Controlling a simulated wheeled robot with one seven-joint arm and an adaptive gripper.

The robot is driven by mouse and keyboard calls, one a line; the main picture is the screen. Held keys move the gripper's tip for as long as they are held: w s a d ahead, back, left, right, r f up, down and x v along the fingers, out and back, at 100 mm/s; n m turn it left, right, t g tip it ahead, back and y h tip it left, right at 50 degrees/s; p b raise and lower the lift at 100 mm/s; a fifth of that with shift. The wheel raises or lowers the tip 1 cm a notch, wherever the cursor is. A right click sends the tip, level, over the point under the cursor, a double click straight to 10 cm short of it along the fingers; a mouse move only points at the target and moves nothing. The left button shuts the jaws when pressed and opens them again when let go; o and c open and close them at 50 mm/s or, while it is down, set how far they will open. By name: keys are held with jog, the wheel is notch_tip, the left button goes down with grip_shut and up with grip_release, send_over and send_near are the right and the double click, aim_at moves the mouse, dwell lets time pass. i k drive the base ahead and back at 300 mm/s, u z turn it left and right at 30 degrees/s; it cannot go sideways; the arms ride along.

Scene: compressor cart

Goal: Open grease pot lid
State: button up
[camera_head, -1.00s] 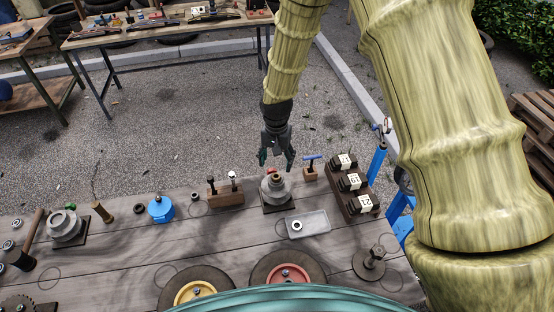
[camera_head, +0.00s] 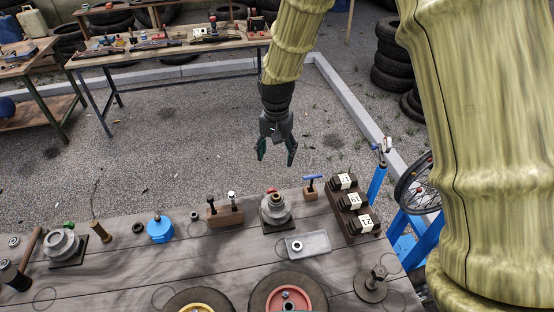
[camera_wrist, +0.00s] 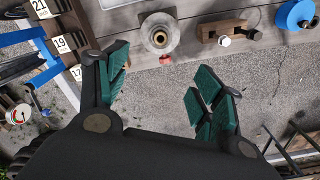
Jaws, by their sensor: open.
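A round blue pot (camera_head: 160,230) with a small dark knob on top, which looks like the grease pot, stands upright on the grey plank table left of centre. Its lid appears seated. It also shows at the top right of the wrist view (camera_wrist: 296,15), partly cut off. My gripper (camera_head: 276,159) is open and empty, fingers pointing down, in the air past the table's far edge. It is right of the blue pot and apart from it. In the wrist view the open fingers (camera_wrist: 162,82) have only ground between them.
A grey stepped fitting with a red part (camera_head: 275,209) stands nearest my gripper. A wooden block with two bolts (camera_head: 226,215) sits between it and the blue pot. Numbered blocks (camera_head: 352,206) and a metal tray (camera_head: 308,244) are at right. A brass cylinder (camera_head: 100,231) stands left.

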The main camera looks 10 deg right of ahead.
aim_at(158, 226)
jog(key=k, duration=1)
